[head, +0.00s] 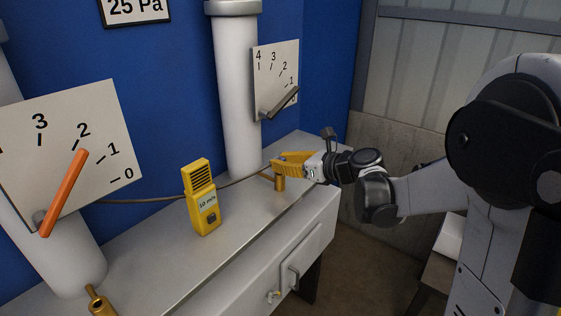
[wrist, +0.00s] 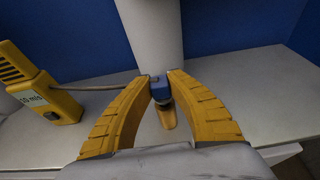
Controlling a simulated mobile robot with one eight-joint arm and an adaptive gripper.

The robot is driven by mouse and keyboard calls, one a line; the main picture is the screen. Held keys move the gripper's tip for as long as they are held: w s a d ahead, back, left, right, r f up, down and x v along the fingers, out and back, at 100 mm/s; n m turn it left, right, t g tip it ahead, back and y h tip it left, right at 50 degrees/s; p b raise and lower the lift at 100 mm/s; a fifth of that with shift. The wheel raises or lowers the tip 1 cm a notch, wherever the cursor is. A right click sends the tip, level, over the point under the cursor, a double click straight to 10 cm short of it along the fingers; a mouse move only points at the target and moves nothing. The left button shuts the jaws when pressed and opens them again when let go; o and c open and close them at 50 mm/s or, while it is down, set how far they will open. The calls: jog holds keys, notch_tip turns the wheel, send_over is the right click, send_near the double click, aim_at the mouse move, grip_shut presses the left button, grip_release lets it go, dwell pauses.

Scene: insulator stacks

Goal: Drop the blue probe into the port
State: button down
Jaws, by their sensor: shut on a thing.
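My gripper (wrist: 160,84) is shut on the blue probe (wrist: 159,92), which sits between the two yellow fingertips. A grey cable runs from the probe to the left. A brass port (wrist: 167,115) shows just below the probe, at the foot of the white pipe. In the head view my gripper (head: 271,169) is at the far end of the bench, and the brass port (head: 279,182) stands right under its fingers. The fingers mostly hide the probe there. I cannot tell whether the probe's tip is inside the port or above it.
A yellow meter (head: 202,200) reading 10 m/s stands on the grey bench (head: 170,262), joined to the cable. A second brass port (head: 99,301) is at the near left. Two white pipes carry dial plates, one with an orange lever (head: 64,193), the other with a grey lever (head: 280,103).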

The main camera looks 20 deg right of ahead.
jog(key=shift+f+b, duration=0.4)
jog(key=shift+f, duration=0.2)
jog(key=c, duration=1.3)
grip_release()
jog(key=shift+r, duration=0.1)
jog(key=v, duration=1.2)
